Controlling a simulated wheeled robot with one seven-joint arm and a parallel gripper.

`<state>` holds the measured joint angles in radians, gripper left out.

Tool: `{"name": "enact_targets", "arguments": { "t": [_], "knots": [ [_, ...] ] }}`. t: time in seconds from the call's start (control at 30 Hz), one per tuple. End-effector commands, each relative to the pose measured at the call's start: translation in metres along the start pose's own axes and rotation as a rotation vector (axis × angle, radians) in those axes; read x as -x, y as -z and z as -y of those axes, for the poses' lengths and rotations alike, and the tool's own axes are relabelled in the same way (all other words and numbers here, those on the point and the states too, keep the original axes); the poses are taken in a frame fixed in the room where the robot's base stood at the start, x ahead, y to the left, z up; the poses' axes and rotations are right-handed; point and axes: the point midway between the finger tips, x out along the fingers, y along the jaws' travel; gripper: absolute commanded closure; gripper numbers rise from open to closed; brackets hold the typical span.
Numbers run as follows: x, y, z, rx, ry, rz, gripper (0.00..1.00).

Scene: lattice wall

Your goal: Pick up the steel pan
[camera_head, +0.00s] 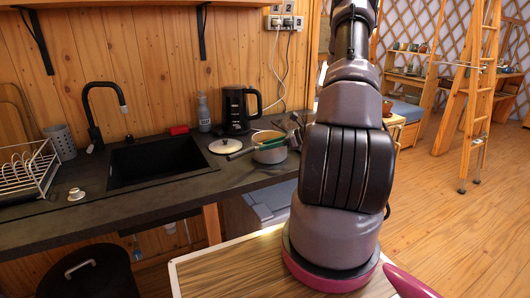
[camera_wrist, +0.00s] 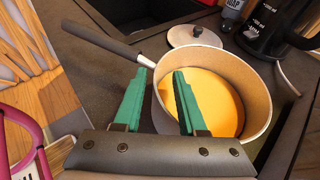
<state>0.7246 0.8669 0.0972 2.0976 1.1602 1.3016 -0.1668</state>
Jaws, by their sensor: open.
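The steel pan (camera_wrist: 243,75) stands on the dark counter with yellow-orange contents inside. Its dark handle (camera_wrist: 98,37) points to the upper left in the wrist view. In the head view the pan (camera_head: 270,154) is at the right end of the counter, partly hidden by my arm. My gripper (camera_wrist: 163,75) is open, with two green fingers. The left finger is over the outside of the pan near the handle's base, and the right finger overlaps the pan's opening.
A round lid (camera_head: 225,146) lies behind the pan. A black kettle (camera_head: 238,109) and a grey bottle (camera_head: 203,113) stand near the wall. A black sink (camera_head: 156,162) and a dish rack (camera_head: 28,170) are to the left. The counter front between sink and pan is clear.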

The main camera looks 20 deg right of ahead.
Motion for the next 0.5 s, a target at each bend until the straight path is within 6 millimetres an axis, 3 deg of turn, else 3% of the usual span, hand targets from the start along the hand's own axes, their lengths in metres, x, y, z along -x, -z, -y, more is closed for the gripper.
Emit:
{"name": "enact_targets", "arguments": {
  "t": [0.13,0.23,0.5],
  "knots": [
    [0.0002,-0.0001,0.0,0.0,0.0,0.0,0.6],
    [0.0002,-0.0001,0.0,0.0,0.0,0.0,0.98],
    [0.0003,0.0003,-0.0001,0.0,0.0,-0.001,1.0]
  ]
}}
